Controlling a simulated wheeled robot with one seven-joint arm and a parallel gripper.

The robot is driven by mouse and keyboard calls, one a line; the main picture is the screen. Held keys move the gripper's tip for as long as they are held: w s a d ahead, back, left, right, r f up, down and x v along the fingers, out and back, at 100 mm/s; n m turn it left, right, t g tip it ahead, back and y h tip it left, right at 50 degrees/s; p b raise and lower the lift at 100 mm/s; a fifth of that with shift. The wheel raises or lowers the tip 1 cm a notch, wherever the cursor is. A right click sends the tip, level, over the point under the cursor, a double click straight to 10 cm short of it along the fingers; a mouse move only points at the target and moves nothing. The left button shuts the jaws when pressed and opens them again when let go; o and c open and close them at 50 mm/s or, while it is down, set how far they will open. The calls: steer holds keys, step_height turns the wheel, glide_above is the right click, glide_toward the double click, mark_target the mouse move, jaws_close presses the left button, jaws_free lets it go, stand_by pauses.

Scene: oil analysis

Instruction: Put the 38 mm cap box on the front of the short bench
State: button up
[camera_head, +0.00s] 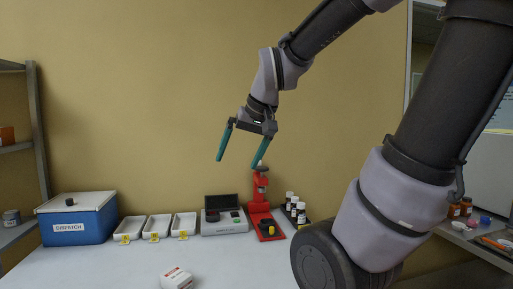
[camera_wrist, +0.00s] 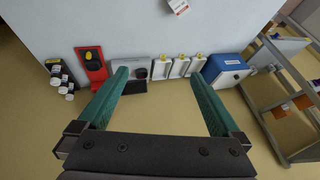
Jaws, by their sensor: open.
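A white box with a red-marked label (camera_head: 177,278) sits on the pale bench top (camera_head: 110,268) at the bottom edge of the head view, partly cut off. It also shows at the top edge of the wrist view (camera_wrist: 179,6). Its label is too small to read, so I cannot tell if it is the 38 mm cap box. My gripper (camera_head: 238,163) is open and empty, high above the back of the bench and apart from the box. Its two teal fingers (camera_wrist: 158,75) are spread in the wrist view. I cannot tell which bench is the short one.
Along the bench back stand a blue DISPATCH box (camera_head: 78,220), white trays (camera_head: 158,227) with yellow tags, a grey case (camera_head: 223,222), a red stand (camera_head: 262,212) and capped bottles (camera_head: 297,208). A shelf rack (camera_head: 38,130) stands left. The bench centre is clear.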

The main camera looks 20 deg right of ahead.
steer(key=s+d+r+m+t, duration=0.1)
steer(key=s+d+r+m, duration=0.1)
steer(key=s, duration=0.3)
steer(key=shift+s+d+r, duration=0.15)
steer(key=shift+s+r, duration=0.1)
steer(key=shift+r, duration=0.15)
